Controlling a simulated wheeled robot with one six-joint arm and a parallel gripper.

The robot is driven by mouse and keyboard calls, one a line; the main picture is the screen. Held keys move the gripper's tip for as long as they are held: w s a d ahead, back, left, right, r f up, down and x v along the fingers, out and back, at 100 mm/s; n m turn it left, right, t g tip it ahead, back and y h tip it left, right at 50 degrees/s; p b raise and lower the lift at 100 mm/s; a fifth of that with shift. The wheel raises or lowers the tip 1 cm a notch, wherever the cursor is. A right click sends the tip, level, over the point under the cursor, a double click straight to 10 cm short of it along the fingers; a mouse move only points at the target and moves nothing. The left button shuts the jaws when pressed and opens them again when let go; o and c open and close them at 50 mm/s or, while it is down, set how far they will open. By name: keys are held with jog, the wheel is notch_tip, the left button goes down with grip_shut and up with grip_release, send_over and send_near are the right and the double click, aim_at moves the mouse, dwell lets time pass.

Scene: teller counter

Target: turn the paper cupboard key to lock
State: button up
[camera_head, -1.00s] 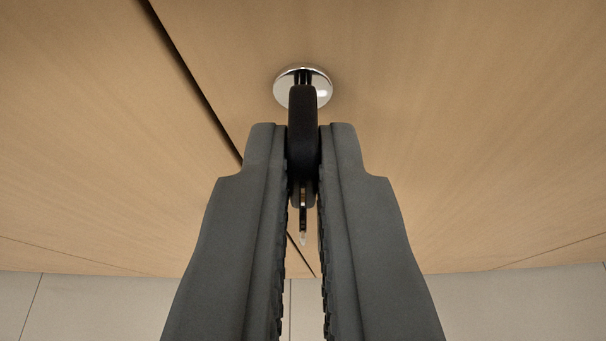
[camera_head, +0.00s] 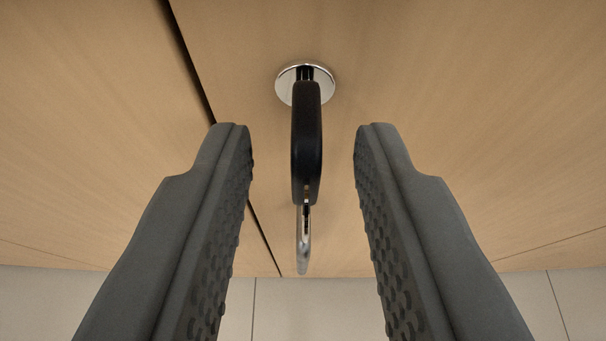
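The key (camera_head: 306,140) has a black head and sits in a round chrome lock plate (camera_head: 287,87) on the wooden cupboard front. The key's head stands edge-on to me, its flat faces turned left and right. A metal ring (camera_head: 303,245) hangs from the lower end of the head. My gripper (camera_head: 304,145) is open, one grey finger on each side of the key. A clear gap shows between each finger and the key, and neither finger touches it.
The wooden cupboard front (camera_head: 440,110) fills most of the view. A dark seam (camera_head: 193,72) between two panels runs down left of the lock, partly behind the left finger. Light tiles (camera_head: 300,308) show along the bottom. No other objects stand near the lock.

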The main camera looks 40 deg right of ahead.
jog(key=v, duration=1.7)
jog(key=shift+a, duration=0.2)
jog(key=shift+s, duration=0.15)
jog(key=s+d+r+n+t+y, duration=0.15)
jog(key=s+r, duration=0.25)
jog(key=r, duration=0.5)
jog(key=s+d+r+t+y, duration=0.15)
jog(key=s+r, duration=0.35)
jog(key=r, duration=0.5)
jog(key=s+d+r+n+t+y, duration=0.15)
jog(key=s+r, duration=0.25)
jog(key=r, duration=0.5)
jog(key=s+d+r+n+t+y, duration=0.1)
jog(key=s+r, duration=0.4)
jog(key=s, duration=0.3)
jog(key=s+d+r+n+t+y, duration=0.1)
jog(key=s+r+y, duration=0.1)
jog(key=s+r, duration=0.5)
jog(key=s+d+n, duration=0.2)
jog(key=s+d, duration=0.1)
jog(key=s, duration=2.5)
jog(key=shift+s+d+f, duration=0.15)
jog(key=shift+s+f, duration=0.15)
